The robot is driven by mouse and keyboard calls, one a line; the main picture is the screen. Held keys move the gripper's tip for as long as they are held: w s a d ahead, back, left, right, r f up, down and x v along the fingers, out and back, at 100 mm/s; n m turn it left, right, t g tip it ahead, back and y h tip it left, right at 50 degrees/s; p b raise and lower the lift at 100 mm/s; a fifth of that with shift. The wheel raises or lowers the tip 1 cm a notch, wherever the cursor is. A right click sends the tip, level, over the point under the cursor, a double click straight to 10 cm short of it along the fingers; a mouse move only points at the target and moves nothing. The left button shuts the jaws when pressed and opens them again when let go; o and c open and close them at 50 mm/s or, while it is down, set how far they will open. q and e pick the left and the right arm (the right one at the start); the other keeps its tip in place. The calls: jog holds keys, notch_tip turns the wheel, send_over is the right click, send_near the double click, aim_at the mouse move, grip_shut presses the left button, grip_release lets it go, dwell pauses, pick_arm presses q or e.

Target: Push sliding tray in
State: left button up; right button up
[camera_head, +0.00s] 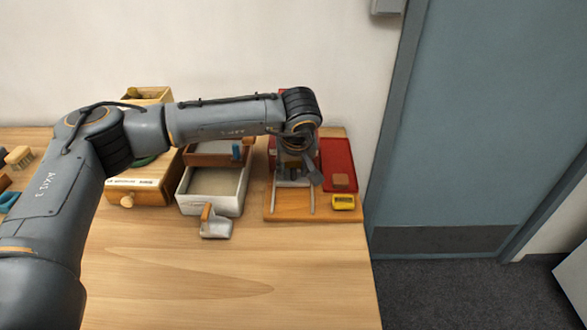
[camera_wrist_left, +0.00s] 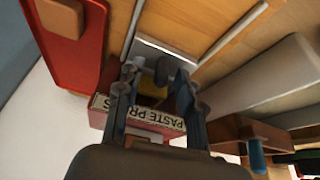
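The paste press stands at the right end of the table, with a red body (camera_wrist_left: 118,119) lettered "PASTE PR…" and a wooden base (camera_head: 290,216) with two metal rails. A grey metal plate, seemingly the sliding tray (camera_wrist_left: 150,48), lies between the rails; a dark knob-like part (camera_wrist_left: 161,70) shows at it. My left gripper (camera_head: 293,178) is over the base, pointing down in front of the red body. In the left wrist view its fingers (camera_wrist_left: 157,76) are apart, on either side of the knob; contact cannot be told. My arm hides much of the press. My right gripper is not in view.
Left are a white-walled bin (camera_head: 210,207), a scoop (camera_head: 215,226) and a wooden drawer box (camera_head: 140,188). The table's front (camera_head: 220,280) is clear.

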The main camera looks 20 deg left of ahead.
pick_arm(q)
jog(key=v, duration=1.2)
